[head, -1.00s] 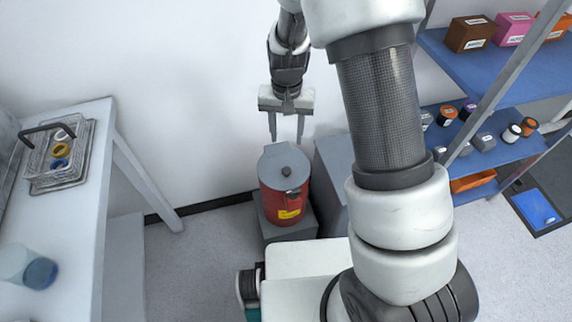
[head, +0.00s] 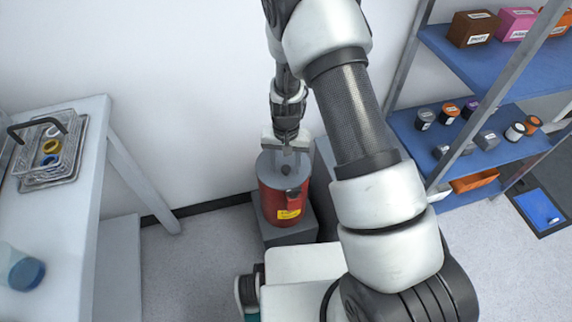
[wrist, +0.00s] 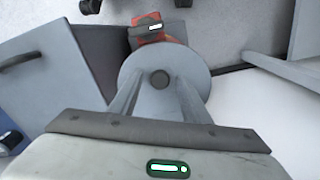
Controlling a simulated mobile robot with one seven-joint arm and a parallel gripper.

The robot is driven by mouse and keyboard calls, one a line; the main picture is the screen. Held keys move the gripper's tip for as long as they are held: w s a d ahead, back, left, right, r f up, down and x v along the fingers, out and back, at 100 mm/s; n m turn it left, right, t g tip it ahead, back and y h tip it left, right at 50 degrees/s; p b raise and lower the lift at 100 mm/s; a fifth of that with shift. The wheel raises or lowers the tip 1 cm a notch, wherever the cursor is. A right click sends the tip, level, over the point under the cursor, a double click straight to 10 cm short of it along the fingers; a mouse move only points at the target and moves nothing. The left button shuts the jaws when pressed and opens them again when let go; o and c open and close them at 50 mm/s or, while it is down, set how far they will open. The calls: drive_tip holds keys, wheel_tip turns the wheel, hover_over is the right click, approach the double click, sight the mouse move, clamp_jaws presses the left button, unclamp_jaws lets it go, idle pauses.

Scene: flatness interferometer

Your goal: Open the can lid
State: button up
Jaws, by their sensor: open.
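The red can (head: 283,208) stands upright on a low grey block, with a yellow label on its front. Its round grey lid (head: 272,167) is on top and looks closed. The lid also shows in the wrist view (wrist: 187,68), with a dark knob (wrist: 159,78) at its middle. My gripper (head: 284,168) is just above the lid, pointing down. In the wrist view my gripper (wrist: 159,88) is open, its two fingers on either side of the knob. I cannot tell whether the fingers touch the knob or lid.
A grey block (head: 270,231) bears the can, and a grey cabinet (head: 325,180) stands close at its right. A white table (head: 75,215) with a wire basket (head: 50,150) is at the left. Blue shelves (head: 490,62) with boxes and small jars are at the right. The wall is close behind.

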clamp_jaws()
drive_tip(key=shift+r, duration=0.1)
